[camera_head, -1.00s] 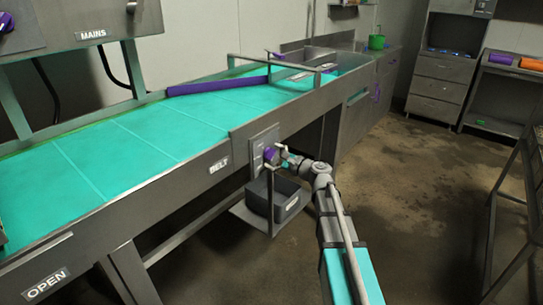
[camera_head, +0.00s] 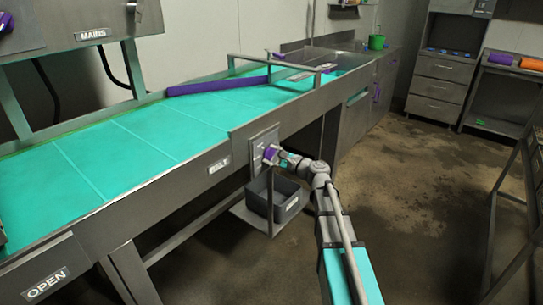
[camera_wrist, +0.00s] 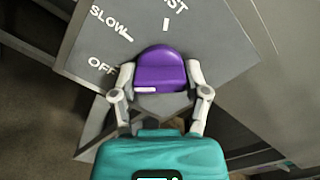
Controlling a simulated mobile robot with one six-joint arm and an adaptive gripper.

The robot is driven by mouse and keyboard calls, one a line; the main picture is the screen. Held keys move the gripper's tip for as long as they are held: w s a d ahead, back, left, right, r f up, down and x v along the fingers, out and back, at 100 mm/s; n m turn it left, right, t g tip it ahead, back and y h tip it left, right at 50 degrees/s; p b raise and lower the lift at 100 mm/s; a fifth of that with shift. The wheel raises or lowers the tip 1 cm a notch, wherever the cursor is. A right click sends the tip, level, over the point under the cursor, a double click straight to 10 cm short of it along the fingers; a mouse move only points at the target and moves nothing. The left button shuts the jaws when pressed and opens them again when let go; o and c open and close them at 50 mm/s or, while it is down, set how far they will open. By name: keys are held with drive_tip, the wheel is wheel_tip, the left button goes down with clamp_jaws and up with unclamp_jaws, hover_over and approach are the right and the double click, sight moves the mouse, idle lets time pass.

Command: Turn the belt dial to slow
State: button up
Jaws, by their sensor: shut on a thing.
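The belt dial is a purple knob (camera_wrist: 160,70) on a grey plate (camera_wrist: 225,38); it also shows in the head view (camera_head: 270,153), below the belt's edge. My gripper (camera_wrist: 160,82) is shut on the dial, one finger on its left side and one on its right. A white mark shows on the dial's lower left edge, beside the left finger. The plate has the words SLOW (camera_wrist: 110,21) at upper left, OFF (camera_wrist: 101,65) at left and FAST, partly cut off, at the top. Exactly which setting the dial points to is hard to tell.
The conveyor (camera_head: 120,145) with its turquoise belt runs above the dial, with a BELT label (camera_head: 219,165) on its side. A grey bin (camera_head: 287,201) on a shelf sits just below the plate. The floor to the right is open.

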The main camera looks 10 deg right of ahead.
drive_tip(key=shift+m, duration=0.4)
drive_tip(key=m, duration=0.9)
idle(0.4)
drive_tip(key=o, duration=1.2)
drive_tip(key=shift+c, duration=0.2)
drive_tip(key=shift+s, duration=0.15)
drive_tip(key=v, duration=1.1)
drive_tip(key=shift+s+d, duration=0.2)
drive_tip(key=shift+d, duration=0.15)
